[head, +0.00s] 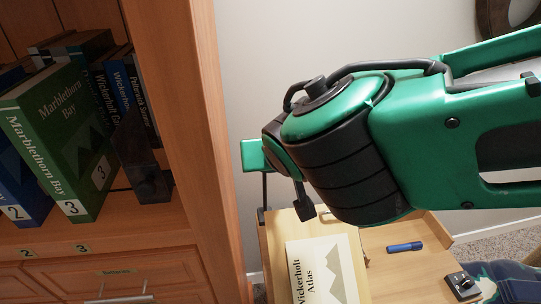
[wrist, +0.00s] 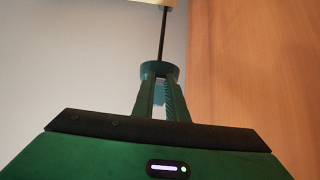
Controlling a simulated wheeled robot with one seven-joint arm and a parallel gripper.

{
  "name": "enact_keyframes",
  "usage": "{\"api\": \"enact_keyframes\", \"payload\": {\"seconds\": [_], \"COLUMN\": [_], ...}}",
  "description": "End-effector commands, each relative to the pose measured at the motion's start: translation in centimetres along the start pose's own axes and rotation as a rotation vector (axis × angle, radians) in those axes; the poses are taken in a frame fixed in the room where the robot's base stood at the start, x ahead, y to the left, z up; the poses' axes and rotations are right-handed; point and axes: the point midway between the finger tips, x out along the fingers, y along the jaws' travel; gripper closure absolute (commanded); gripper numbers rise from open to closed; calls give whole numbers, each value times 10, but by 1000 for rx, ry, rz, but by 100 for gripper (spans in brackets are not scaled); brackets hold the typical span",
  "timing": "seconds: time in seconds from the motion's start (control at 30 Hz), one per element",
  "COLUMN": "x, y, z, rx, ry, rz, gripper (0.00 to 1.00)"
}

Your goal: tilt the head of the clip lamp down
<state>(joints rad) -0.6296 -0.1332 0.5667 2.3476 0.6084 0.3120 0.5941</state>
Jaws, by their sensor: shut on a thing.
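In the wrist view the lamp's teal head (wrist: 160,69) is at the fingertips, with the dark stem (wrist: 163,35) running up to a pale wooden edge. My gripper (wrist: 160,80) is shut on the lamp head, with a pale bluish patch between the fingers. The exact tilt of the head cannot be told.
A wooden bookcase (head: 196,120) stands close on the left with several books, including a green one (head: 68,145). The desk (head: 382,240) holds an atlas (head: 322,272), a blue marker (head: 405,247) and a small dark device (head: 462,284). A plain wall is behind.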

Motion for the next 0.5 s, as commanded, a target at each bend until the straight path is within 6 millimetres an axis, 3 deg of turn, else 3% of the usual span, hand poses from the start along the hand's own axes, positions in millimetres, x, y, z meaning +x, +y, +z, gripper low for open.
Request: {"api": "enact_keyframes", "payload": {"seconds": [0.47,0.5], "x": [2,2], "y": [0,0], "z": [6,6], "rx": [-5,-5], "ry": [5,5], "rz": [3,3], "gripper": [100,85]}}
